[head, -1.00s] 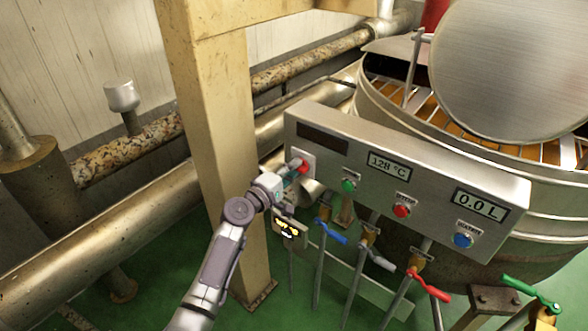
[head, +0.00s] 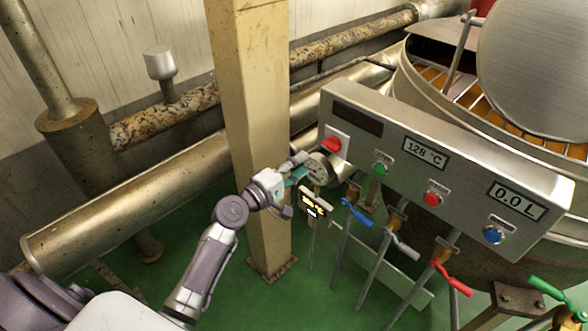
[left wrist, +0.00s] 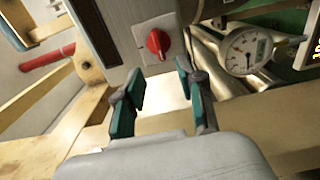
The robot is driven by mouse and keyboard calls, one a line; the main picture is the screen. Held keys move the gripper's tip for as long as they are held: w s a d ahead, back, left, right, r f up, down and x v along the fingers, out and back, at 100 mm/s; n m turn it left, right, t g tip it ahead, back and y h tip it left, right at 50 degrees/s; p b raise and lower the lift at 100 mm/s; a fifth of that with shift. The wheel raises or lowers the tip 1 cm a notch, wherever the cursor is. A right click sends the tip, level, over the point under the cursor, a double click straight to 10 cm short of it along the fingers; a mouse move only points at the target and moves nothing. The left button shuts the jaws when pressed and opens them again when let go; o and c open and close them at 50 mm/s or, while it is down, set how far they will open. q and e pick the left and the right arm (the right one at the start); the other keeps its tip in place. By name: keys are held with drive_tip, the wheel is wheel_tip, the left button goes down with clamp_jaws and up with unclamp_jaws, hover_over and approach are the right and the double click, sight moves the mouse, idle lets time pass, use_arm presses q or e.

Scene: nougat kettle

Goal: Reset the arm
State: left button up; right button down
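My left gripper (head: 298,168) is at the left end of the steel control panel (head: 460,165), a little below and left of the red rotary knob (head: 331,145). In the left wrist view the gripper (left wrist: 158,85) has its two teal-padded fingers spread apart with nothing between them. The red knob (left wrist: 158,43) sits on its white plate beyond the fingertips, apart from them. My left arm comes up from the lower left. My right gripper is in neither view.
A beige post (head: 255,130) stands close behind my left gripper. A gauge (left wrist: 245,50) and pipes are beside it. Valves with blue (head: 357,213) and red (head: 452,279) handles stand below the panel. The kettle (head: 425,90) is behind it. Green floor shows at lower centre.

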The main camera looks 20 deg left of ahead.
use_arm(q)
drive_tip(key=shift+v, duration=0.95)
drive_tip(key=s+f+m+g+y, duration=0.1)
drive_tip(key=s+f+m+g, duration=0.2)
drive_tip(key=f, duration=0.9)
drive_tip(key=s+f+m+g+y, duration=0.15)
drive_tip(key=s+f, duration=0.35)
drive_tip(key=f, duration=0.6)
drive_tip(key=s+f+m+g+y, duration=0.15)
drive_tip(key=s+f+g, duration=0.3)
drive_tip(key=f, duration=0.75)
drive_tip(key=s+f+m+g, duration=0.2)
drive_tip(key=s+f, duration=0.4)
drive_tip(key=s, duration=0.6)
drive_tip(key=s+f+m+g+y+p, duration=0.1)
drive_tip(key=s+f+m, duration=0.4)
drive_tip(key=s, duration=0.7)
drive_tip(key=s+d+f+m+g+y, duration=0.1)
drive_tip(key=s+f+m+g, duration=0.2)
drive_tip(key=s+f, duration=0.5)
drive_tip(key=s+g, duration=0.1)
drive_tip(key=s, duration=0.3)
drive_tip(key=shift+s+f+m, duration=0.2)
drive_tip(key=shift+s+m, duration=0.1)
drive_tip(key=shift+d, duration=0.1)
